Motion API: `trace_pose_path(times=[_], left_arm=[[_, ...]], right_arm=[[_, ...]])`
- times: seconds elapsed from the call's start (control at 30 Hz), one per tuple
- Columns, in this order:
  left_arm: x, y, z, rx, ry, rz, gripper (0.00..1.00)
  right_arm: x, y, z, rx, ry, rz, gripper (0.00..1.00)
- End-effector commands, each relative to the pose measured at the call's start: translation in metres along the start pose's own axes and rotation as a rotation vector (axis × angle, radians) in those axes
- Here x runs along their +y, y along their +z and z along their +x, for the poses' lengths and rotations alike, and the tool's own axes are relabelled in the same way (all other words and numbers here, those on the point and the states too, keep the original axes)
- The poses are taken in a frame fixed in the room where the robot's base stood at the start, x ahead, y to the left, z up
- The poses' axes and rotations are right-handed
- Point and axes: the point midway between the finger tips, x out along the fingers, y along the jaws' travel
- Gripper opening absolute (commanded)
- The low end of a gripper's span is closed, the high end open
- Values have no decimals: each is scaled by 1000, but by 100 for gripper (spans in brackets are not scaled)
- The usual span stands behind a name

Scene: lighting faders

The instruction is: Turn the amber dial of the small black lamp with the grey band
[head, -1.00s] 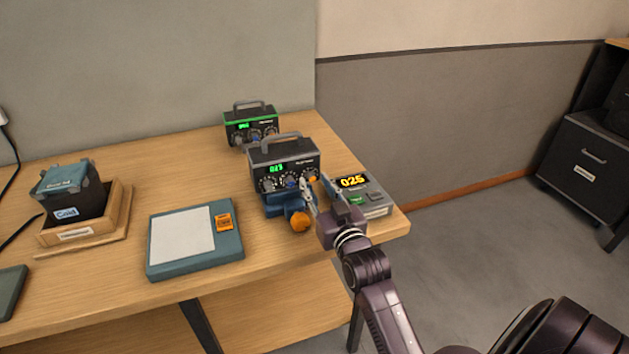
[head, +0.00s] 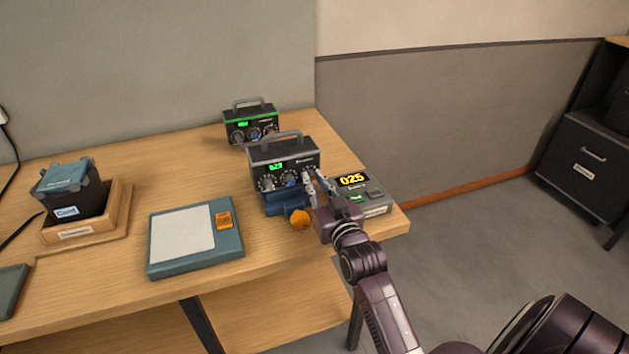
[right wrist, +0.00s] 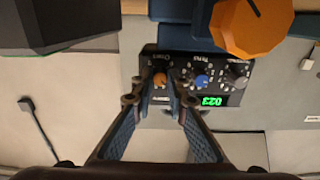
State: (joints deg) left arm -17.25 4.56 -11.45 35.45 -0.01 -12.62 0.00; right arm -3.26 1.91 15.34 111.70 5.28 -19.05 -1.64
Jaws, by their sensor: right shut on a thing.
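The small black lamp with the grey band (head: 268,159) stands on a blue base near the table's right end, its handle on top and a green readout on its front. In the right wrist view the lamp (right wrist: 209,62) appears upside down. Its amber dial (right wrist: 160,79) sits between my right fingertips there, beside a blue dial (right wrist: 202,82) and a grey dial (right wrist: 237,73). My right gripper (head: 314,184) reaches the right side of the lamp's front and is shut on the amber dial, which the fingers mostly hide in the head view. My left gripper is not in view.
A large orange knob (head: 300,219) sticks out in front of the blue base (head: 284,206). A grey box reading 025 (head: 377,196) stands close to my right gripper. A green-banded lamp (head: 249,119) stands behind. A teal pad (head: 237,245) lies left.

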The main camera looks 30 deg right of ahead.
Motion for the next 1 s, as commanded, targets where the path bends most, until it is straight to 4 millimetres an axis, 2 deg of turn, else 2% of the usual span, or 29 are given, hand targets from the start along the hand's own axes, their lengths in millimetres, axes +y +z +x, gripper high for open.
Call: trace_pose_path(times=[0.37,1.0], left_arm=[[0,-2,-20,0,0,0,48],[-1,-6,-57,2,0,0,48]], right_arm=[[0,-3,0,-2,1,191,0],[2,-1,0,-1,2,773,0]])
